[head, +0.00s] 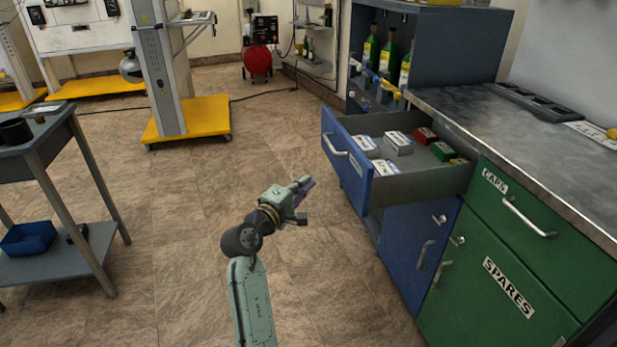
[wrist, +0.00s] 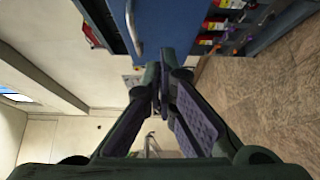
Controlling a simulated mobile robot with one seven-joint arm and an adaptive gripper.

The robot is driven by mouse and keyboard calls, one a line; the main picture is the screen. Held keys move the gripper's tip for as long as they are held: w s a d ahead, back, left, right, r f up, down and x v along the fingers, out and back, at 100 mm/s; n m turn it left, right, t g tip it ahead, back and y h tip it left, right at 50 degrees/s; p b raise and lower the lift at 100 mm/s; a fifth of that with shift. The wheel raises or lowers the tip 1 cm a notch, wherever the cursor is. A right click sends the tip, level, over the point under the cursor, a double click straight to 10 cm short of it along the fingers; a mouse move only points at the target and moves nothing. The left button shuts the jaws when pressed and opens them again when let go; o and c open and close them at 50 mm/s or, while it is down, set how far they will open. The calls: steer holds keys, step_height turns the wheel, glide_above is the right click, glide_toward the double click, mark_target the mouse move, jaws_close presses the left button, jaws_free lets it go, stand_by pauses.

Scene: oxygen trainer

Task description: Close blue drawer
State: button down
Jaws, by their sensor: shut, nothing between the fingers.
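The blue drawer (head: 348,165) is pulled out from the bench on the right in the head view, with a silver bar handle on its front. It holds several white boxes, a red box and a green box. My gripper (head: 303,188) is shut and empty, in the open air to the left of the drawer front and a little lower in the picture. In the wrist view, my gripper (wrist: 163,85) points toward a blue panel (wrist: 165,25) with a silver handle. I see no clear contact with it.
The worktop (head: 500,130) and green cabinet (head: 495,285) marked SPARES stand at the right. A blue cupboard door (head: 408,240) is below the drawer. A grey cart (head: 60,150) stands at the left. The floor between is clear.

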steer(key=shift+w+d+p, duration=0.7)
steer(key=shift+w+d, duration=1.15)
steer(key=shift+w, duration=0.25)
steer(key=shift+w+d+p, duration=0.7)
steer(key=shift+w+d, duration=1.1)
steer(key=shift+w, duration=0.25)
